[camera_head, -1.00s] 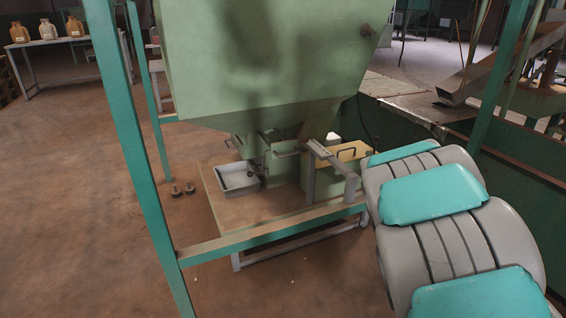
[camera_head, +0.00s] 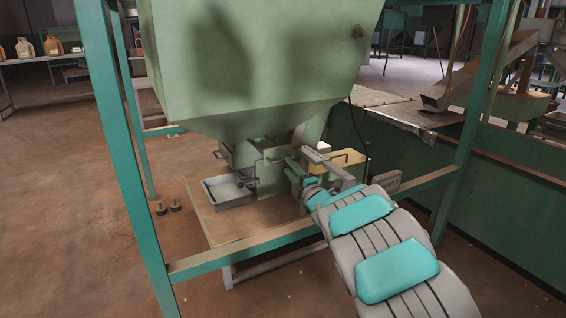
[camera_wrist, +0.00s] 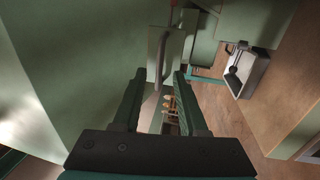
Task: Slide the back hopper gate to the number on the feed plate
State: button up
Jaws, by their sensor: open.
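The green hopper (camera_head: 260,70) stands over a low table, its funnel narrowing to an outlet body. In the wrist view, a pale plate on the hopper carries a curved grey handle (camera_wrist: 156,98), apparently a gate handle. My gripper (camera_wrist: 160,74) is open, and the handle's lower part appears between its two dark fingers. I cannot tell whether either finger touches it. In the head view my gripper (camera_head: 294,172) is at the outlet's right side, partly hidden by my arm.
A grey tray (camera_head: 232,190) sits under the outlet, also in the wrist view (camera_wrist: 258,72). Green frame posts (camera_head: 128,160) and a front rail (camera_head: 245,243) surround the table (camera_head: 240,228).

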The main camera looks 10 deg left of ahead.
aim_at(283, 161)
jog(key=shift+x, duration=2.45)
grip_shut()
jog(key=shift+f, duration=0.1)
